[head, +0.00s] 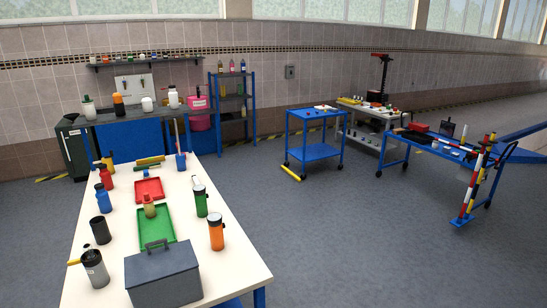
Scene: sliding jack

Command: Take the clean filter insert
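A white table (185,170) stands in front of me. A green tray (156,231) lies on it, with a small tan, bottle-shaped object (150,207) at its far end. A red tray (148,186) lies just beyond. I cannot tell at this size whether the tan object is the filter insert, and nothing else is clearly recognisable as one. Neither of my grippers is in view.
Several bottles line both table sides, including an orange one (216,232), a green one (200,200) and a grey one (95,268). A dark toolbox (163,278) fills the near edge. Blue carts (315,152) stand farther right, with open floor between.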

